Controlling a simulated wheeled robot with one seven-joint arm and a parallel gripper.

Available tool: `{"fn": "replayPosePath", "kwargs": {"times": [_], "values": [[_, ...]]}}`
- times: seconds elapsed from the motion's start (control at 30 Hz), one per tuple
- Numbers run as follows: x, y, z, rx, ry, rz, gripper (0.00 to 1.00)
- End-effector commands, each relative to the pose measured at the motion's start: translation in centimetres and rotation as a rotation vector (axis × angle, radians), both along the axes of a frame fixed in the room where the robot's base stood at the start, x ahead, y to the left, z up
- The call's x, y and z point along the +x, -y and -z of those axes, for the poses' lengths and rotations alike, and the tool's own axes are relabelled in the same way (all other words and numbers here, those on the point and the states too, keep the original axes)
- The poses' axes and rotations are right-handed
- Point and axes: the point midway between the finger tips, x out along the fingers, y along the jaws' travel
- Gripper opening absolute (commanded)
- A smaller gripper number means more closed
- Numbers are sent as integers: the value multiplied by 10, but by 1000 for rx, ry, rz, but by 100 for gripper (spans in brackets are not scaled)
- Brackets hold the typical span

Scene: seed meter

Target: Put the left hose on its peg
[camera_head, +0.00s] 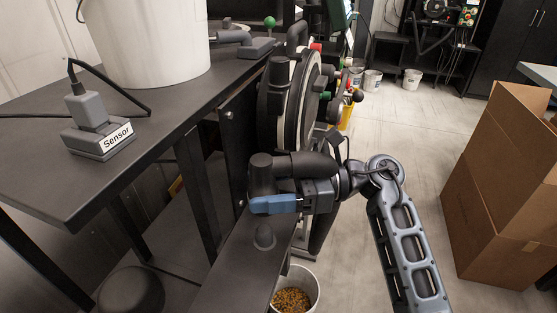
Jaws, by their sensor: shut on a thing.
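The left hose (300,163) is a thick black bent tube with a wide round end, beside the seed meter. My gripper (270,202) comes in from the right and is shut on the hose near its round end. Its near blue finger shows in front of the hose; the far finger is hidden. A short dark round peg (264,236) stands on the narrow dark ledge (240,275), just below and nearer than the hose. The hose's lower opening is hidden behind the finger, and I cannot tell whether it touches anything.
The seed meter (305,100) with its round housing stands behind the hose. A dark table (40,165) at left holds a white bucket (150,45) and a sensor block (100,140). A bucket of seeds (296,290) is below. Cardboard boxes (500,180) stand at right; open floor lies between.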

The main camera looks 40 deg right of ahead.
Motion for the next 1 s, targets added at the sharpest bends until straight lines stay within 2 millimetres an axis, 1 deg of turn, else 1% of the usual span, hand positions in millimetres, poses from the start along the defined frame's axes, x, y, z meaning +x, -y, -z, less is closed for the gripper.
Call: {"fn": "replayPosePath", "kwargs": {"times": [0.37, 1.0], "values": [[0, -2, 13, 1, 2, -4, 26], [0, -2, 53, 1, 0, -3, 26]]}}
